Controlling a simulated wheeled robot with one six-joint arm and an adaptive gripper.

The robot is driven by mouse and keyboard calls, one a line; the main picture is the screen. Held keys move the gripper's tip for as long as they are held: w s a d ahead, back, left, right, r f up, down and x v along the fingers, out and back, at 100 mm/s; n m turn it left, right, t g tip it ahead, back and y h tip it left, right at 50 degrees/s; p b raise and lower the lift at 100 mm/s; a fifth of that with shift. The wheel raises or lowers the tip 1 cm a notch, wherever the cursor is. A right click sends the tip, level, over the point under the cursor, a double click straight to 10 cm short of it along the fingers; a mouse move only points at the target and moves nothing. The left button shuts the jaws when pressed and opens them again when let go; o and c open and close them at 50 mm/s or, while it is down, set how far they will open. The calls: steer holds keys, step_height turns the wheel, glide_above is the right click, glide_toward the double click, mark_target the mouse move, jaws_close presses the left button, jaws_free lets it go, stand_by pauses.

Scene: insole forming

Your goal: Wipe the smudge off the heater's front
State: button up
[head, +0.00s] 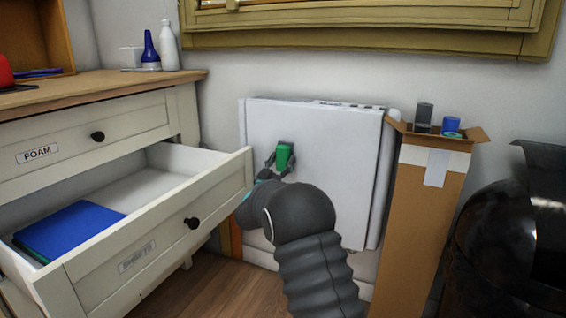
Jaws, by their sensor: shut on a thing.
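The heater (336,160) is a white panel standing against the wall in the middle of the head view. My gripper (282,158) is in front of the left part of its front face. It is shut on a green block (285,154), perhaps a sponge. The block is upright at the panel's front; I cannot tell whether it touches the surface. No smudge shows on the visible part of the front. The area behind the block and my arm is hidden.
A white cabinet (90,128) stands left, its lower drawer (216,176) pulled out towards the heater, with blue sheets (68,230) inside. A tall cardboard box (420,215) stands close to the heater's right side. A shiny black object (515,240) is at far right.

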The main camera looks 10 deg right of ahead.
steer(key=shift+w+a, duration=0.15)
steer(key=shift+a, duration=0.05)
steer(key=shift+s+a+f, duration=0.15)
steer(key=shift+s+a, duration=0.65)
steer(key=shift+s, duration=0.25)
steer(key=shift+s+a, duration=0.4)
steer(key=shift+s, duration=0.3)
steer(key=shift+s+a, duration=0.4)
steer(key=shift+s, duration=0.25)
steer(key=shift+s+a, duration=0.9)
steer(key=shift+s, duration=0.3)
